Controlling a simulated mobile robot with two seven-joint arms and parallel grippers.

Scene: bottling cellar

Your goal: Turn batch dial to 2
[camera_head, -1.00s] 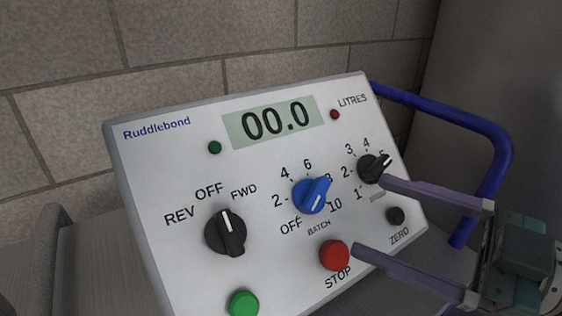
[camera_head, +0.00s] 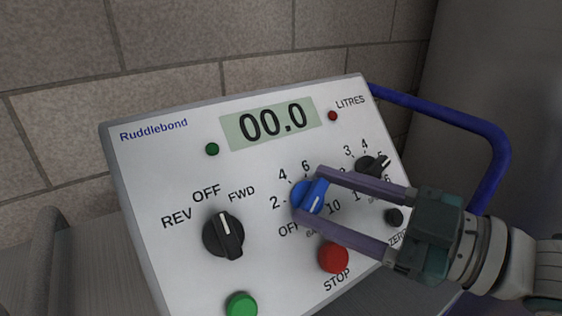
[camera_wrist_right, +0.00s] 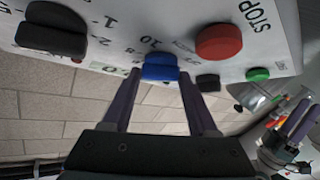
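The blue batch dial (camera_head: 309,197) sits on the sloped white control panel, with the marks OFF, 2, 4, 6 and 10 showing around it. It has a white line toward its lower right; I cannot tell exactly which mark it points to. My right gripper (camera_head: 310,196) is open, one finger above the dial and one below. In the right wrist view, the dial (camera_wrist_right: 160,68) lies between the two fingertips, with small gaps at its sides. My left gripper (camera_wrist_right: 302,117) shows only at the right edge of the wrist view, its two fingers apart.
Close to the dial are the red STOP button (camera_head: 333,257), the black REV/OFF/FWD knob (camera_head: 223,235), a smaller black numbered knob (camera_head: 368,164) and the black ZERO button (camera_head: 394,217). A blue rail (camera_head: 480,125) curves at the right. A brick wall (camera_head: 180,60) stands behind.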

